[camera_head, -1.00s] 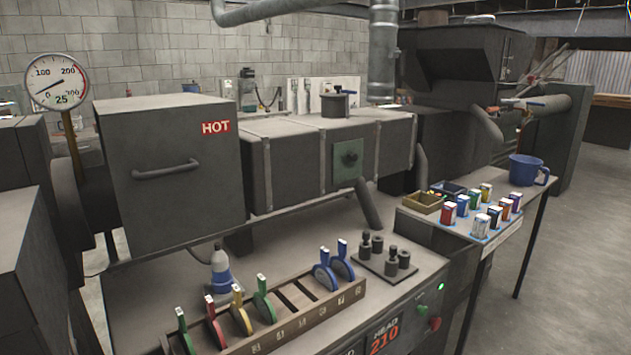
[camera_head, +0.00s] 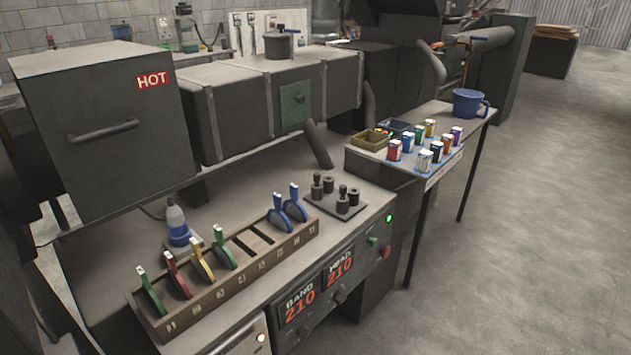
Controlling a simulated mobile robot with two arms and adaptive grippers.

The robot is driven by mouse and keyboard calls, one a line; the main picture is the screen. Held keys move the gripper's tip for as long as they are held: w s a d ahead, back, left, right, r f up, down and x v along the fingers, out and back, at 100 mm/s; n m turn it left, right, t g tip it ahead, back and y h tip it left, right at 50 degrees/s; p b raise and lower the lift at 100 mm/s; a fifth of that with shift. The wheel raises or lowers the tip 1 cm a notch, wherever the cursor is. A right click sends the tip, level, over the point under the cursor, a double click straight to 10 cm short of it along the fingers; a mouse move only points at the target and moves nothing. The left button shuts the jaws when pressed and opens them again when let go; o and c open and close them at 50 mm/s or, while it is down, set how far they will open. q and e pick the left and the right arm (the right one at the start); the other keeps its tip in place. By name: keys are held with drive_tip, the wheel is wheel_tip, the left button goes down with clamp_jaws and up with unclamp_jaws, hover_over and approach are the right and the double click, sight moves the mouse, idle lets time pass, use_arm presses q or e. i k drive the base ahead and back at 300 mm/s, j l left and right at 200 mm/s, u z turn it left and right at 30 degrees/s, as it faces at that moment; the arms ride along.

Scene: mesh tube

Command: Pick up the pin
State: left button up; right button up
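Small dark grey upright pieces stand on a flat dark plate (camera_head: 322,206) on the bench, right of the slotted rack. Some have a narrower knobbed top, such as the front one (camera_head: 342,198); others look like plain short cylinders, such as the right one (camera_head: 354,197). I cannot tell for sure which of them is the pin. Neither of my grippers is in view, and nothing in view is being held.
A wooden rack (camera_head: 222,289) holds several coloured disc-handled tools, with empty slots. A box marked HOT (camera_head: 105,135) stands at left. A side table (camera_head: 468,128) bears coloured cans and a blue mug (camera_head: 467,103). Open floor lies right.

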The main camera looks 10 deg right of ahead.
sight(317, 175)
drive_tip(key=u, duration=1.75)
drive_tip(key=z, duration=2.05)
drive_tip(key=i+l+u, duration=0.1)
drive_tip(key=l+u, duration=0.8)
